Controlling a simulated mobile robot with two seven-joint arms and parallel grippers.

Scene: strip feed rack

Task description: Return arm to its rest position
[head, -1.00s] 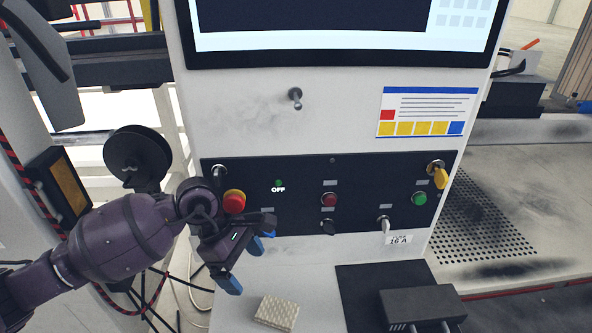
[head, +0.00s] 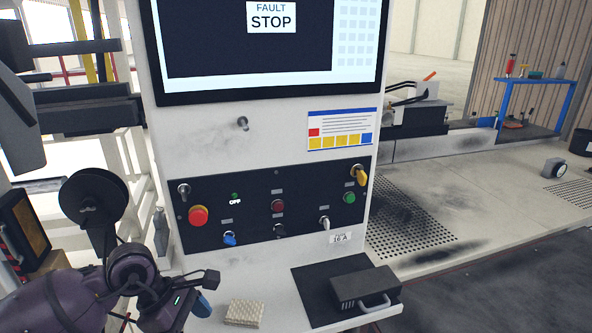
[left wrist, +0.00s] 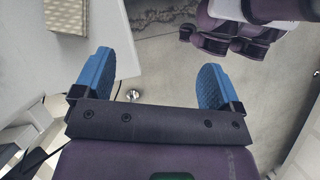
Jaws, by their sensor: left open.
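My left arm, purple, comes in at the lower left of the head view. Its gripper (head: 192,308) hangs low in front of the control cabinet, left of the beige ribbed block (head: 244,312), and is apart from the panel. In the left wrist view the blue fingers of the left gripper (left wrist: 158,84) are spread wide with nothing between them, above the floor. My right gripper does not show in the head view.
The black control panel (head: 262,232) carries a red mushroom button (head: 198,215), a blue knob (head: 230,239) and a yellow switch (head: 361,176). The screen (head: 265,50) reads "FAULT STOP". A black box (head: 362,286) lies on a dark mat on the shelf.

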